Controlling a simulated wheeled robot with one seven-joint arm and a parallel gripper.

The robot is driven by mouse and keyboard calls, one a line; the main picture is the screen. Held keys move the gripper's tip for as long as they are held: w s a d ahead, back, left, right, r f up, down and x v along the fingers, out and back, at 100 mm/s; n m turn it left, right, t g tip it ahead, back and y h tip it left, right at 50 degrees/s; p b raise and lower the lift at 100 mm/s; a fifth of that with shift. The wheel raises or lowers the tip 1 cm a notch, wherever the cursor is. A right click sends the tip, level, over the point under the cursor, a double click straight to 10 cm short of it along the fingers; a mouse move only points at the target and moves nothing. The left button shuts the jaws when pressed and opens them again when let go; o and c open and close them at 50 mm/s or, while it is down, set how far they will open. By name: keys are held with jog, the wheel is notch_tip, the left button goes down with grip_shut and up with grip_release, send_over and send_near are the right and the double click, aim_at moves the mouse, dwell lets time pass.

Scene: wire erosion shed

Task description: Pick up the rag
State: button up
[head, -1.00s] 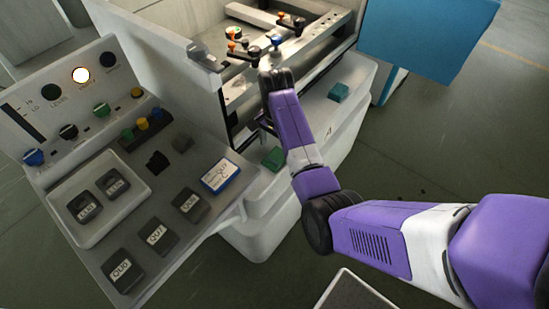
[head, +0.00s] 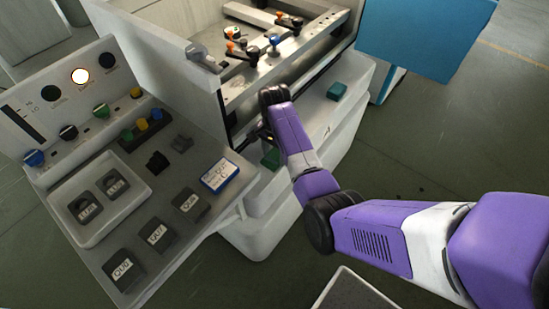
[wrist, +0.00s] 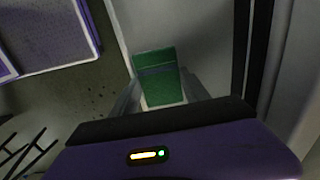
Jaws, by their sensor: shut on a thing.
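A folded green rag (wrist: 155,68) lies between the two fingers of my gripper (wrist: 160,90) in the wrist view. The fingers are shut on its sides. In the head view, a green piece (head: 271,158), which looks like the same rag, is on the pale ledge at the machine's front, just below my gripper (head: 265,139). My wrist and forearm hide part of the fingers there. I cannot tell whether the rag is clear of the ledge.
A second teal block-like piece (head: 337,91) sits farther right on the ledge. The control console (head: 150,200) with several labelled blocks stands at left. The machine's metal bed (head: 265,65) is behind my gripper, and a blue panel (head: 425,35) is at upper right.

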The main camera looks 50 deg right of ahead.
jog(key=shift+r, duration=0.1)
notch_tip(320, 180, up, 10)
notch_tip(320, 180, up, 10)
jog(key=p, duration=0.8)
send_over(274, 156)
